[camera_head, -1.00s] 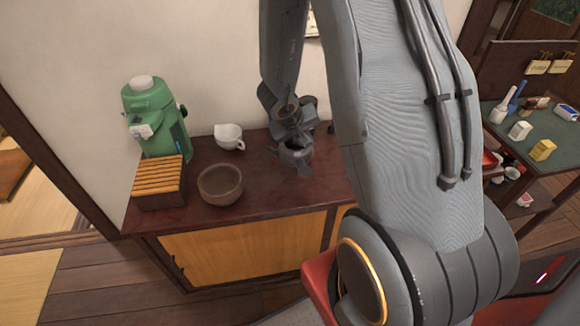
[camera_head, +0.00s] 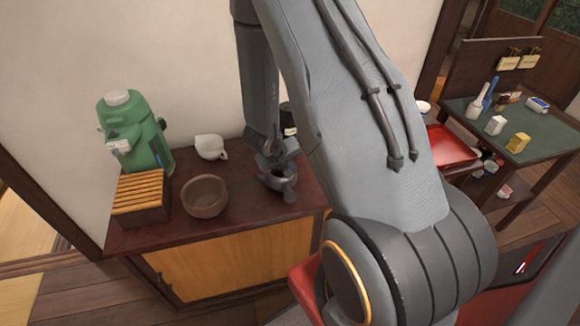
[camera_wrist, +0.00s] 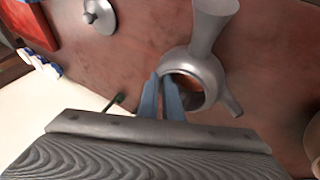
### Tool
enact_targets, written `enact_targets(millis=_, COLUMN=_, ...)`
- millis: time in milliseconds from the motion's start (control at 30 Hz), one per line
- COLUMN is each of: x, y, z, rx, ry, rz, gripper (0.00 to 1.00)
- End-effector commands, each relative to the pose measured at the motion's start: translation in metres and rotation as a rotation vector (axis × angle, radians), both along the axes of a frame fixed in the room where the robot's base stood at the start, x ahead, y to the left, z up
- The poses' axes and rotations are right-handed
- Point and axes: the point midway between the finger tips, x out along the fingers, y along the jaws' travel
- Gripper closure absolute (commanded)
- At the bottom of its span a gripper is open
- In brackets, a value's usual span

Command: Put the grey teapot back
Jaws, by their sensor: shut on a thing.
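The grey teapot (camera_head: 278,182) is at the cabinet's right part, partly covered by my gripper (camera_head: 272,163). In the wrist view the teapot (camera_wrist: 203,62) has no lid on, and I look into its open top. Its thick handle points up in that picture and its spout to the lower right. My gripper's blue-grey fingers (camera_wrist: 165,88) are shut on the rim of the teapot. I cannot tell whether its base touches the cabinet top. A grey lid with a knob (camera_wrist: 100,16) lies apart from it on the dark red surface.
On the cabinet top (camera_head: 235,205) stand a brown bowl (camera_head: 205,197), a white cup (camera_head: 210,147), a slatted wooden box (camera_head: 141,197) and a green dispenser (camera_head: 135,135). A dark bottle (camera_head: 288,118) stands behind my arm. A red tray (camera_head: 450,146) and a green-topped table (camera_head: 500,140) are right.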

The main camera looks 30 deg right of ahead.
Motion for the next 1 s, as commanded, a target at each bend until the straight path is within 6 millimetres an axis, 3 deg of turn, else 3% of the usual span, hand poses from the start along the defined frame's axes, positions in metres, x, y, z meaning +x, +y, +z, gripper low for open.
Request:
enact_targets(millis=367, x=0.0, y=0.0, z=-0.004, rx=0.0, ry=0.0, rz=0.0, gripper=1.0)
enact_targets(millis=400, x=0.0, y=0.0, z=-0.003, rx=0.0, ry=0.001, rz=0.0, gripper=0.9)
enact_targets(millis=500, x=0.0, y=0.0, z=-0.003, rx=0.0, ry=0.001, rz=0.0, gripper=0.76)
enact_targets(millis=767, x=0.0, y=0.0, z=-0.003, rx=0.0, ry=0.0, rz=0.0, gripper=0.76)
enact_targets(millis=1000, x=-0.003, y=0.007, z=0.013, rx=0.001, ry=-0.002, rz=0.0, gripper=0.76)
